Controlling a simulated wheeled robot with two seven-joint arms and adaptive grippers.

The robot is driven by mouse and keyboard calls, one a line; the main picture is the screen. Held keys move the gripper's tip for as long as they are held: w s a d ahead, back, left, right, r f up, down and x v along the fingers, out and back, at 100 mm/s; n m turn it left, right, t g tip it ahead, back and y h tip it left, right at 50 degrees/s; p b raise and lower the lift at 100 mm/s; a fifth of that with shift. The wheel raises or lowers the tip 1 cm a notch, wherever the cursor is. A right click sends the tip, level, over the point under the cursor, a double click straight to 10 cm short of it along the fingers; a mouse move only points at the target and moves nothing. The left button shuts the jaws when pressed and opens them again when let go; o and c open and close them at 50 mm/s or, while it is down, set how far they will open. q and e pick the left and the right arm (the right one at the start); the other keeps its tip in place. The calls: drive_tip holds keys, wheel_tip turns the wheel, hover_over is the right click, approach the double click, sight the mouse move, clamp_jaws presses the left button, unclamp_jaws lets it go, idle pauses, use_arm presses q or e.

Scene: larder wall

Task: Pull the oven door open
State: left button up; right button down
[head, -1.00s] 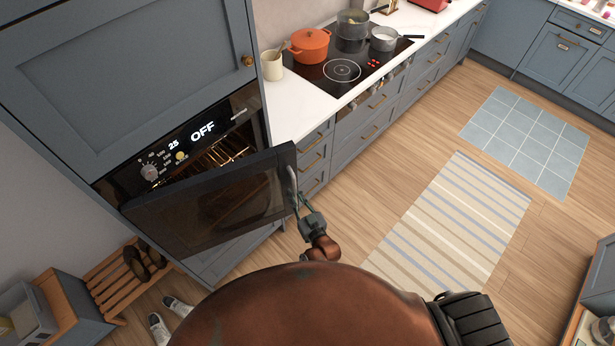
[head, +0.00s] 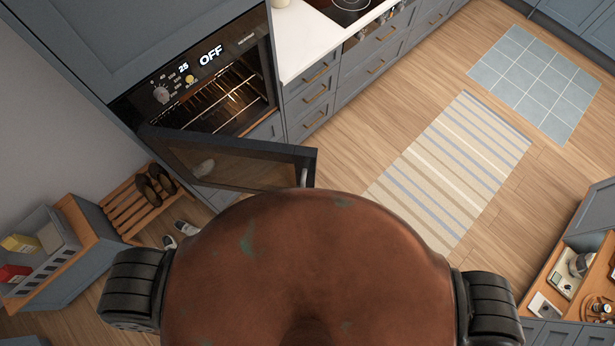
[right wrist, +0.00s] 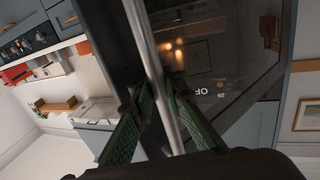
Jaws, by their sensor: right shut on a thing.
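The oven (head: 190,85) is built into a tall blue-grey cabinet, with its display reading OFF and its lit racks showing. Its dark glass door (head: 235,163) stands well open, swung out from the left side. A bit of the silver handle (head: 304,177) shows at the door's free edge; my body hides the rest. In the right wrist view, the handle (right wrist: 153,60) is a bar running between the green fingers of my right gripper (right wrist: 163,105), which is shut on it. My right gripper is hidden in the head view. My left gripper is not in view.
A shoe rack (head: 140,205) and shoes on the floor (head: 180,235) are at the left. Drawers (head: 315,95) under a white counter stand right of the oven. A striped rug (head: 455,165) lies on the open wood floor to the right.

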drive_tip(key=shift+s+d, duration=0.1)
drive_tip(key=shift+d, duration=0.3)
drive_tip(key=c, duration=2.1)
unclamp_jaws()
drive_tip(key=shift+d, duration=0.15)
drive_tip(key=shift+o, duration=0.7)
drive_tip(key=shift+a, duration=0.25)
